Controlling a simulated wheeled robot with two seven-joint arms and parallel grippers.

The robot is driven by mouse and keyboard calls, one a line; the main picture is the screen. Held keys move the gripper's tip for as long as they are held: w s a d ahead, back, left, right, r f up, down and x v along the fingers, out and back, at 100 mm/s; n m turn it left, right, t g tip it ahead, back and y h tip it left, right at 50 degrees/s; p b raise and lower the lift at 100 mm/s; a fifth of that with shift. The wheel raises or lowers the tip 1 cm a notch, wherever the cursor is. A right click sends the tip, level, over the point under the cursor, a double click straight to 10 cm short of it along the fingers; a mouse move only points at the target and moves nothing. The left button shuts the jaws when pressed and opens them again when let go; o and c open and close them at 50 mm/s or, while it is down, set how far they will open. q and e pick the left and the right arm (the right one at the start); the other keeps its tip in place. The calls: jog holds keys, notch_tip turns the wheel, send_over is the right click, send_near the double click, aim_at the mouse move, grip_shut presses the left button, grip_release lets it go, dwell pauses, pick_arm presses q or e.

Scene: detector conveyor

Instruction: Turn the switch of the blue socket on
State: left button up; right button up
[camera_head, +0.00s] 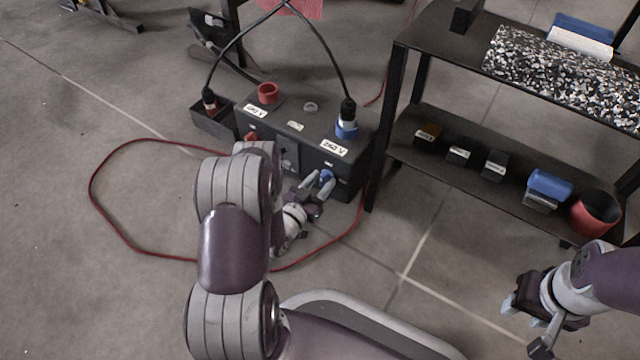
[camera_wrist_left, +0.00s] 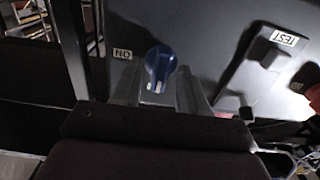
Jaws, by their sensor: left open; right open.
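The blue socket (camera_head: 346,129) is on top of the black box at its right end, with a black plug in it. Its blue switch (camera_head: 327,175) is a knob on the box's front face, below the socket. In the left wrist view the blue switch (camera_wrist_left: 160,64) has its white-marked end pointing down, with an upside-down ON label (camera_wrist_left: 122,54) to its left. My left gripper (camera_head: 318,184) is open at the switch; its fingers (camera_wrist_left: 158,88) lie either side of the knob, contact unclear. My right gripper (camera_head: 525,308) is open and empty, away at lower right.
The black box (camera_head: 285,128) also bears a red socket (camera_head: 267,93). A TEST label (camera_wrist_left: 285,38) is near another front-face part. A black shelf (camera_head: 400,150) stands close on the right. A red cable (camera_head: 95,170) loops over the floor; open floor lies left.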

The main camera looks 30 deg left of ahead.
pick_arm(q)
grip_shut()
jog(key=shift+m, duration=0.4)
jog(key=m+p, duration=0.2)
jog(key=shift+r+m, duration=0.15)
jog(key=shift+m, duration=0.25)
jog(key=m+p, duration=0.2)
jog(key=m, duration=0.3)
jog(key=shift+d, duration=0.15)
jog(key=m+p, duration=0.1)
jog(key=m, duration=0.4)
jog(key=shift+f, duration=0.2)
jog(key=shift+d+f+m+p, duration=0.15)
jog(key=shift+m+p, duration=0.6)
jog(key=shift+m, duration=1.45)
